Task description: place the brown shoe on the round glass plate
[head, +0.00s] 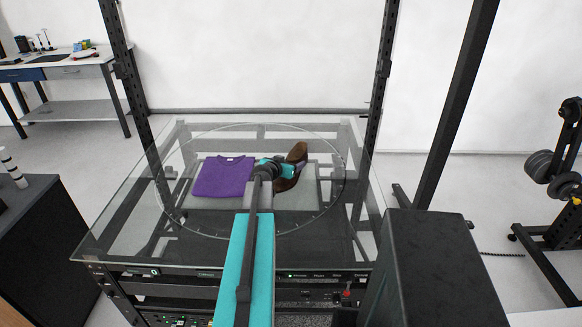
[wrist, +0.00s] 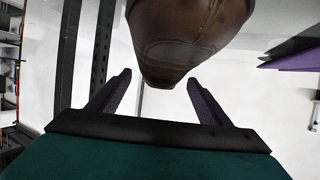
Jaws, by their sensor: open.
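The brown shoe (head: 298,153) is at the right part of the round glass plate (head: 327,205), its long side slanting up to the right. I cannot tell whether it touches the glass. My gripper (head: 288,171) is at the shoe and hides part of it in the head view. In the wrist view the shoe (wrist: 188,32) comes in from the top, and its rounded end lies at the gap between the fingertips. My gripper (wrist: 158,82) is open there, with a visible space on each side of that end.
A folded purple shirt (head: 223,177) lies on the left part of the plate. Black upright posts (head: 375,105) stand at the rear corners of the glass table. A dark cabinet (head: 432,265) stands at front right. Bare glass shows in front of the shirt.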

